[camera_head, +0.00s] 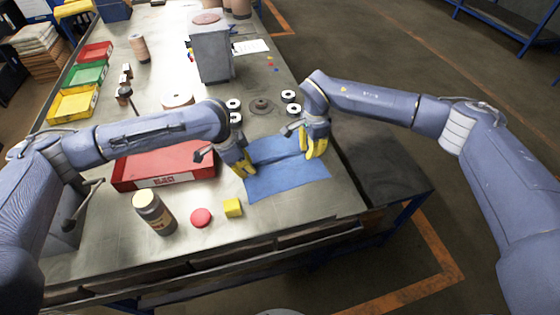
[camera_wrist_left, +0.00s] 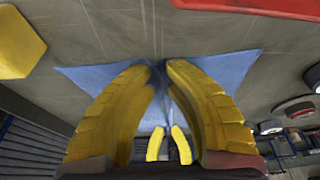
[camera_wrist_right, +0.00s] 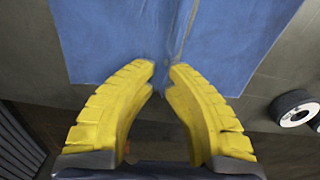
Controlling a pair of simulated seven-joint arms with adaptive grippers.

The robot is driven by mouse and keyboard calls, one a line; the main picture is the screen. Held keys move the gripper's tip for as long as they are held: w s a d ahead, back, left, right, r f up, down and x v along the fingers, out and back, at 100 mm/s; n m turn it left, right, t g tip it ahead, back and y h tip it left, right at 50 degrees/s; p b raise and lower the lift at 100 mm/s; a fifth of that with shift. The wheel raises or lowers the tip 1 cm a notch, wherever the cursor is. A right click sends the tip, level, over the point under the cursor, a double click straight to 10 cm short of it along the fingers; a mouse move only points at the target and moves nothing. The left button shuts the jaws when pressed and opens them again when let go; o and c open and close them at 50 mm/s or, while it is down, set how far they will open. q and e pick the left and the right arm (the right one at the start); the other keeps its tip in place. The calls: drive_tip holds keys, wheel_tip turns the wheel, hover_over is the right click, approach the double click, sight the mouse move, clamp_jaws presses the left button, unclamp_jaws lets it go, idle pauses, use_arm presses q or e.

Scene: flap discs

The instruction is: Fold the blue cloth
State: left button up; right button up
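The blue cloth (camera_head: 290,178) lies near the table's front right corner, with a raised crease running across it between my two grippers. My left gripper (camera_head: 245,168) is at the cloth's left edge; in the left wrist view its yellow fingers are nearly together around the pinched cloth (camera_wrist_left: 222,68). My right gripper (camera_head: 314,150) is at the right edge; in the right wrist view its fingertips are close together at the end of the crease in the cloth (camera_wrist_right: 110,40). The cloth directly under the fingers is hidden.
A yellow cube (camera_head: 233,208), a red disc (camera_head: 201,217) and a jar (camera_head: 153,212) stand left of the cloth. A red bin (camera_head: 165,167) is behind them. Several flap discs, one of them (camera_head: 261,106), lie behind the cloth. The table's right edge is close to my right gripper.

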use_arm(q)
drive_tip(key=shift+s+f, duration=0.1)
drive_tip(key=shift+f, duration=0.1)
clamp_jaws()
use_arm(e)
drive_tip(key=shift+f, duration=0.2)
clamp_jaws()
use_arm(q)
drive_tip(key=shift+f, duration=0.15)
drive_tip(key=shift+a+p, duration=0.1)
drive_tip(key=shift+p, duration=2.45)
drive_tip(key=shift+b, duration=0.35)
use_arm(e)
drive_tip(key=shift+s, duration=0.1)
